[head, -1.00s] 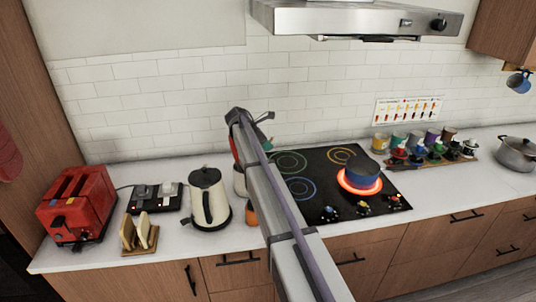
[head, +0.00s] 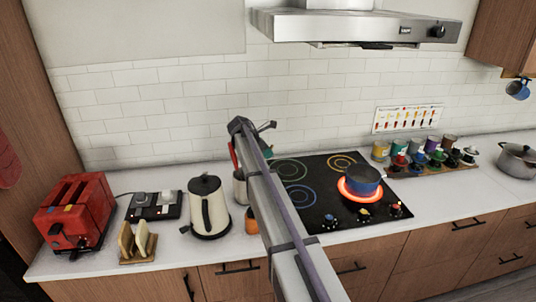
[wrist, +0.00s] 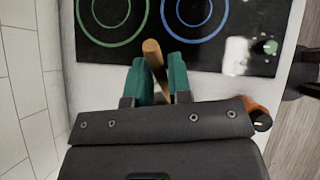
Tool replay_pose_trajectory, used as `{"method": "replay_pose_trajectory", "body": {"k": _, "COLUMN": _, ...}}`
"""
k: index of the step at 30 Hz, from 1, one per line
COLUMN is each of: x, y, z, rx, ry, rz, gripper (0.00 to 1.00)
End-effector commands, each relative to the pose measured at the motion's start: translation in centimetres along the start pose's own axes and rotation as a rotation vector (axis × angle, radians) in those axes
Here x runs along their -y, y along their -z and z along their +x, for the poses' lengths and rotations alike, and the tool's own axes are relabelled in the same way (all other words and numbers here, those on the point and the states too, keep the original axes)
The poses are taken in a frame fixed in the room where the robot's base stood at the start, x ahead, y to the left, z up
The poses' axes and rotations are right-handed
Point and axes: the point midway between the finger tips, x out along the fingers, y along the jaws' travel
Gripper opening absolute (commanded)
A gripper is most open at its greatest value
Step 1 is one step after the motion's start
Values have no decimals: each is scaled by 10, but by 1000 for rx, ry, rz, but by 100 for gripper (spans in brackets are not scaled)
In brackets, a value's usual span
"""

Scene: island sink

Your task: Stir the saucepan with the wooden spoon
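The blue saucepan (head: 362,181) stands upright on the glowing red burner at the cooktop's right. My gripper (wrist: 160,75) has two teal fingers close on both sides of a wooden handle, which I take to be the wooden spoon (wrist: 153,52). The handle's rounded end sticks out past the fingertips. The spoon's bowl is hidden. In the head view my arm covers most of my gripper (head: 266,146), which is left of the saucepan near the wall.
A pale utensil crock (head: 240,188) and an orange container (head: 252,222) stand beside my arm. The kettle (head: 208,210) and red toaster (head: 75,212) are left. Paint-coloured jars (head: 432,152) and a grey pot (head: 519,160) are right. The hood (head: 357,28) overhangs the cooktop (head: 320,205).

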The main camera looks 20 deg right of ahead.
Motion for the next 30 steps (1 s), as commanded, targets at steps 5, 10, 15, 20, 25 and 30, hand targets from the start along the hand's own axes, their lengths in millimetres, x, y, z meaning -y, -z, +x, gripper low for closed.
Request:
{"method": "replay_pose_trajectory", "body": {"k": 5, "x": 0, "y": 0, "z": 0, "rx": 0, "ry": 0, "rz": 0, "gripper": 10}}
{"method": "replay_pose_trajectory", "body": {"k": 10, "x": 0, "y": 0, "z": 0, "rx": 0, "ry": 0, "rz": 0, "gripper": 2}}
{"method": "replay_pose_trajectory", "body": {"k": 15, "x": 0, "y": 0, "z": 0, "rx": 0, "ry": 0, "rz": 0, "gripper": 0}}
{"method": "replay_pose_trajectory", "body": {"k": 20, "x": 0, "y": -9, "z": -4, "rx": 0, "ry": 1, "rz": 0, "gripper": 0}}
{"method": "replay_pose_trajectory", "body": {"k": 25, "x": 0, "y": -27, "z": -11, "rx": 0, "ry": 1, "rz": 0, "gripper": 0}}
{"method": "replay_pose_trajectory", "body": {"k": 30, "x": 0, "y": -44, "z": -16, "rx": 0, "ry": 1, "rz": 0, "gripper": 0}}
